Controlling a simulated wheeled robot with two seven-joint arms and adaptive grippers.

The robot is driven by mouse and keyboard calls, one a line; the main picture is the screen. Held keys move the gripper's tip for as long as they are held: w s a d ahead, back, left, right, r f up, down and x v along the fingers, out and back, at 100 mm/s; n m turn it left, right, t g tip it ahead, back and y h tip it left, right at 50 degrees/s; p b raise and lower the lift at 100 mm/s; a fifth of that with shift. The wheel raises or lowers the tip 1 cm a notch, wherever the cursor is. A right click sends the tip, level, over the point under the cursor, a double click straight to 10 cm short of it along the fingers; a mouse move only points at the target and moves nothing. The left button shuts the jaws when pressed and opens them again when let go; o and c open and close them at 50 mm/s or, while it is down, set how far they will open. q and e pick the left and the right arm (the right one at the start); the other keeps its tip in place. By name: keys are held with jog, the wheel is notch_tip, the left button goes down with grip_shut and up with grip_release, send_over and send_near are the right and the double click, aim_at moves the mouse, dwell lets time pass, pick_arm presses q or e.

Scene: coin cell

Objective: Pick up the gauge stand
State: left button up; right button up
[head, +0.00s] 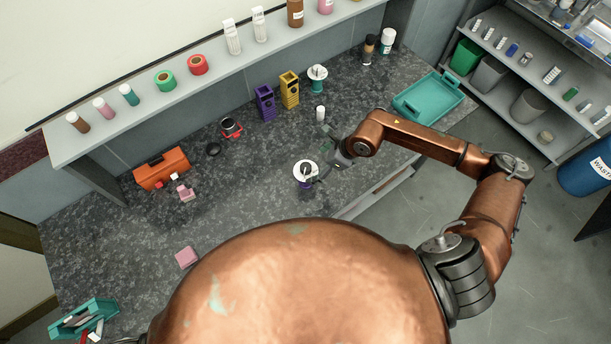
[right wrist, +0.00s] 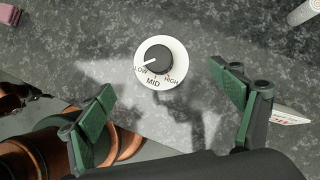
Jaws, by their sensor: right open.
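The gauge stand (head: 299,168) has a round white dial face with a black knob, and a purple part shows below it. It stands on the dark speckled counter (head: 240,205). In the right wrist view the gauge stand (right wrist: 176,55) reads LOW, MID and HIGH, with the knob's white line towards LOW. My right gripper (head: 324,157) is open and empty, close beside the stand on its right. In the right wrist view its green-padded fingers (right wrist: 168,101) are spread wide, and the dial lies beyond the fingertips, between their lines. My left gripper is not in view.
A small white-capped bottle (head: 320,113) stands just behind my right gripper. Purple (head: 265,103) and yellow (head: 289,90) holders and a teal stand with a white top (head: 317,74) are farther back. A teal tray (head: 428,96) lies at right.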

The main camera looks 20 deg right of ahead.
aim_at(308, 167)
jog(key=p+x, duration=0.1)
jog(key=x, duration=0.6)
jog(key=shift+w+a+f, duration=0.1)
jog(key=shift+w+a, duration=0.15)
jog(key=shift+c, duration=0.6)
jog(key=c, duration=1.8)
